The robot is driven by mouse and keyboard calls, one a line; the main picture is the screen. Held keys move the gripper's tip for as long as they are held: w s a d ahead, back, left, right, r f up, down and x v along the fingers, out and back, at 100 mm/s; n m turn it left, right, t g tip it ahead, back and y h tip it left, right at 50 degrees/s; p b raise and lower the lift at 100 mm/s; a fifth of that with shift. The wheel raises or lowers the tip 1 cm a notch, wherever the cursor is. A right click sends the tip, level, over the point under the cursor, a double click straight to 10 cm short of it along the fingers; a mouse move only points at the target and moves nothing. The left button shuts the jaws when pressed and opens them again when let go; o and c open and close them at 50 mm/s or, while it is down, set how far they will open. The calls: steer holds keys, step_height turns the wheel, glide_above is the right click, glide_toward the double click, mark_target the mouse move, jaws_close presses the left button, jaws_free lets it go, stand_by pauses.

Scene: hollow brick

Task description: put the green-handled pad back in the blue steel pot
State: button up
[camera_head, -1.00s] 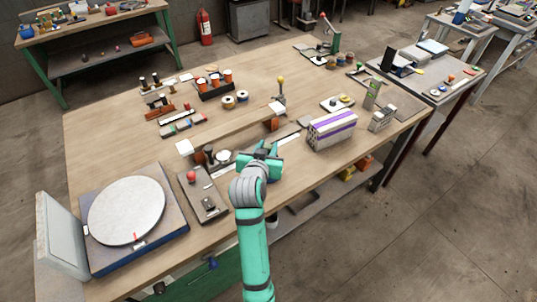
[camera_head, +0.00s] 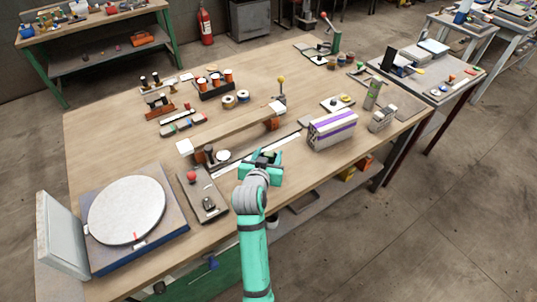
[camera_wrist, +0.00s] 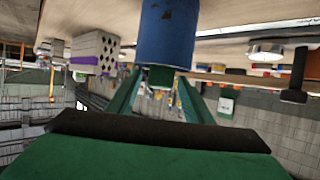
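In the wrist view, where the scene appears upside down, the blue pot (camera_wrist: 167,35) is at top centre, straight beyond my gripper. A small green piece (camera_wrist: 160,78) shows at its rim, between my fingers. It looks like the pad's handle, and the pad itself is hidden. My gripper (camera_wrist: 160,80) has its two green fingers spread, with gaps on both sides of the green piece. In the head view my gripper (camera_head: 262,162) is over the bench's near edge. It hides the pot and pad there.
The hollow brick (camera_head: 332,131) with a purple stripe lies right of my gripper. A plate with a red knob (camera_head: 203,195) and a round turntable (camera_head: 127,210) are to the left. A long wooden bar (camera_head: 235,128) lies behind. Bare bench (camera_head: 110,130) shows at far left.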

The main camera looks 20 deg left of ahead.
steer(key=shift+r, duration=0.2)
steer(key=v, duration=1.2)
steer(key=s+d+f, duration=1)
steer(key=s+f, duration=0.2)
steer(key=s, duration=0.3)
steer(key=s+d+r+t, duration=0.1)
steer(key=s+d, duration=0.3)
steer(key=s, duration=0.5)
steer(key=s+d+r+m+t+h, duration=0.1)
steer(key=s+d, duration=0.3)
steer(key=s, duration=0.6)
steer(key=shift+d+h, duration=0.2)
steer(key=shift+h, duration=0.1)
steer(key=shift+r, duration=0.1)
steer(key=shift+c, duration=0.5)
